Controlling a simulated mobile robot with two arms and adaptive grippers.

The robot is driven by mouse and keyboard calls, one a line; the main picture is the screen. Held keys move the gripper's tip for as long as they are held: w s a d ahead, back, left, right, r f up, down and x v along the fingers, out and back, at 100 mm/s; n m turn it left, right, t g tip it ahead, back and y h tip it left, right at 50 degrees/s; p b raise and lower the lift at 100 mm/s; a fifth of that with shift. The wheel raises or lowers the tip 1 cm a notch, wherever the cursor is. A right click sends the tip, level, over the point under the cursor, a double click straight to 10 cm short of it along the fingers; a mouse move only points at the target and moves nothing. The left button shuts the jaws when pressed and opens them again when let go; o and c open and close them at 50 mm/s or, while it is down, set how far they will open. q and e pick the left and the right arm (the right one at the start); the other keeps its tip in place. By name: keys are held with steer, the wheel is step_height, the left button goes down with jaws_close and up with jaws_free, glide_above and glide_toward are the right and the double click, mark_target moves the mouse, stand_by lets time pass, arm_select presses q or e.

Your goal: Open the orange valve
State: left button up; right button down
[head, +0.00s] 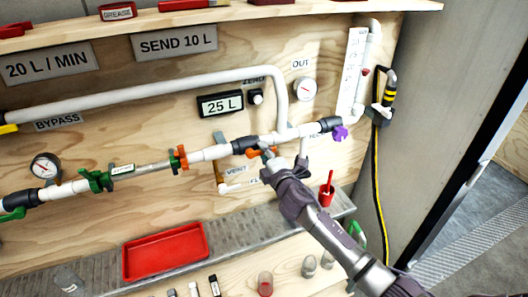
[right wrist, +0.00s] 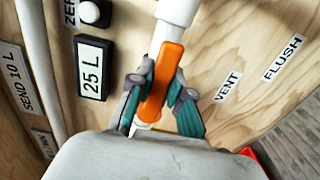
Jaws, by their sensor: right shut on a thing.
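The orange valve (right wrist: 160,80) has a long orange handle, seen large in the right wrist view. It sits on a white pipe and lies nearly in line with it, slightly tilted. In the head view only small orange parts of the handle (head: 253,152) show beside my gripper. My right gripper (right wrist: 158,105) has its two teal-and-grey fingers on either side of the handle, closed on it. In the head view my right gripper (head: 268,156) reaches up from the lower right to the pipe. My left gripper is not in view.
A purple valve handle (head: 340,133) is close on the right of the same pipe, with a black-and-yellow hose handle (head: 387,95) beyond. A green handle (head: 95,181) and gauge (head: 46,167) are left.

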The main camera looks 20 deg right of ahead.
stand_by(0.5)
steer(key=c, duration=1.1)
jaws_free()
steer(key=shift+o, duration=0.2)
steer(key=shift+s, duration=0.1)
steer(key=s, duration=1.1)
steer(key=shift+s+d, duration=0.15)
steer(key=shift+s, duration=0.25)
